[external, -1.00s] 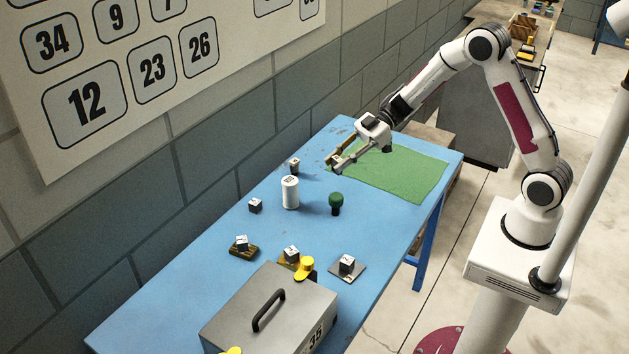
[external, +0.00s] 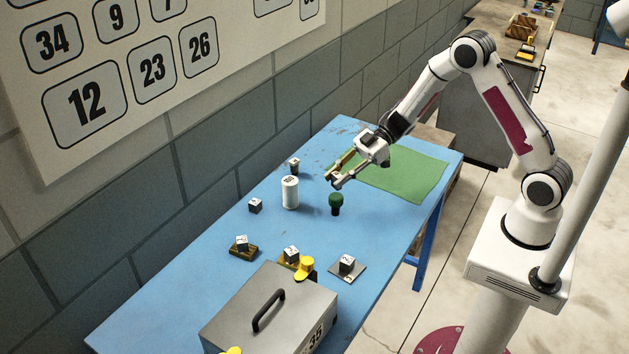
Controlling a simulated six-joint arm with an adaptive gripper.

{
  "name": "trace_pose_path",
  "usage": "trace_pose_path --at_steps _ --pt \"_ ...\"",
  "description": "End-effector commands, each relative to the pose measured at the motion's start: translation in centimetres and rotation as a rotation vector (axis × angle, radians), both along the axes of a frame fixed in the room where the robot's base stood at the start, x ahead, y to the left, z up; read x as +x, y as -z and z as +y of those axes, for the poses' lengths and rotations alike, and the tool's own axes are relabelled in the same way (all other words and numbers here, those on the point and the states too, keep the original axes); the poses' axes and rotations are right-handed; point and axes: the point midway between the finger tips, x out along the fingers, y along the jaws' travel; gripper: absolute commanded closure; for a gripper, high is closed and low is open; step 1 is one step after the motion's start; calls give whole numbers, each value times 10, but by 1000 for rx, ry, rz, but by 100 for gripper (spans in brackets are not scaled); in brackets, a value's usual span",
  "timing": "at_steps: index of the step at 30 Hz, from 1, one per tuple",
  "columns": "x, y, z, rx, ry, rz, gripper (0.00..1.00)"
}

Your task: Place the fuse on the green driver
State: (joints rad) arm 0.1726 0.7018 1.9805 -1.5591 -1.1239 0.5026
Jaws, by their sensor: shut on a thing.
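The green driver (external: 336,203) stands on the blue table, its rounded green head up and a dark part below. My gripper (external: 333,181) is just above and behind it in the picture, its fingertips pointing down and left. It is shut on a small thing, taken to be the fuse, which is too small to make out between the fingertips. The fingertips appear apart from the driver; their exact height above the table is hard to judge.
A white cylinder (external: 290,192) stands left of the driver, with a small dark jar (external: 294,166) behind it. Several marked cubes, one of them (external: 255,206) alone, and a grey case (external: 270,315) lie nearer. A green mat (external: 410,176) covers the table's far right.

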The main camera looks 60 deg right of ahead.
Motion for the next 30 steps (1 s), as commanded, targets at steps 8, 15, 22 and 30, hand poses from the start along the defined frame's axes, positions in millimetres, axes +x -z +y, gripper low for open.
trace_pose_path --at_steps 8,15,22,30 --pt "0 26 0 0 0 2 96" --pt "0 30 0 0 0 -1 96" --pt "0 31 0 0 0 0 96" --pt "0 33 0 -1 0 0 60"
